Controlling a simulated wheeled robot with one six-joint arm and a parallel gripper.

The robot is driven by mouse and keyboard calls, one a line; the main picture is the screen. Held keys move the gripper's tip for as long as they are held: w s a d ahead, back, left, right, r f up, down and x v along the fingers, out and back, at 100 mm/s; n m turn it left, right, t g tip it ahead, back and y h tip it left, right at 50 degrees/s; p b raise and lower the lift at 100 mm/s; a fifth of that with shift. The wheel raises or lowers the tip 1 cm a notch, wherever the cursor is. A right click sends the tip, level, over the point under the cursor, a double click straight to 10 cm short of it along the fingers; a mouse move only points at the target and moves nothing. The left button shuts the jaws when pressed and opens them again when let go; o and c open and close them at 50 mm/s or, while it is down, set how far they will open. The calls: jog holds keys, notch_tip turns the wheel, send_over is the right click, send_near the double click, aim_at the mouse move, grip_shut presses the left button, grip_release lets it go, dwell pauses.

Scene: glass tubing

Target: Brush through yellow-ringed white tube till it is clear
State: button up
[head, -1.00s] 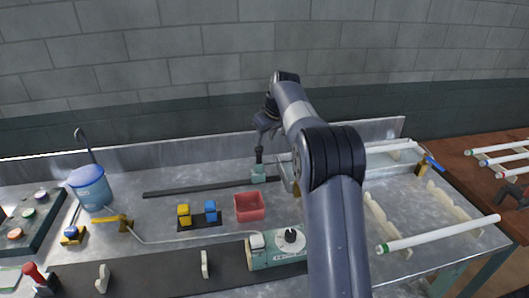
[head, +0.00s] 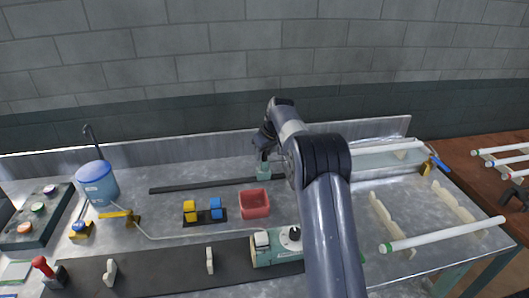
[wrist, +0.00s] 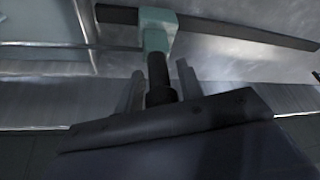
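A teal carriage (head: 264,171) with an upright black handle sits near the right end of a dark rail (head: 200,186). The wrist view shows the carriage (wrist: 157,27) and its black handle (wrist: 159,75) from close up. My gripper (head: 263,150) is down around the handle; in the wrist view its two fingers (wrist: 160,85) stand on either side with small gaps, so it looks open. A pale tube (head: 375,149) lies at the back right, partly behind my arm; no yellow ring on it can be made out. A green-ringed white tube (head: 445,235) lies at the front right.
A red bin (head: 255,204), yellow and blue blocks (head: 190,209) and a teal machine (head: 277,247) stand in front of the rail. A blue bucket (head: 97,184) is at the left. More tubes (head: 500,149) lie on the brown table at the right.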

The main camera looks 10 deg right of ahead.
grip_shut()
jog(key=d+p, duration=0.1)
jog(key=d, duration=0.4)
jog(key=shift+d, duration=0.3)
jog(key=shift+o, duration=0.9)
grip_release()
jog(key=shift+a, duration=0.1)
jog(key=b+v, duration=0.1)
jog(key=v, duration=1)
jog(key=shift+f, duration=0.1)
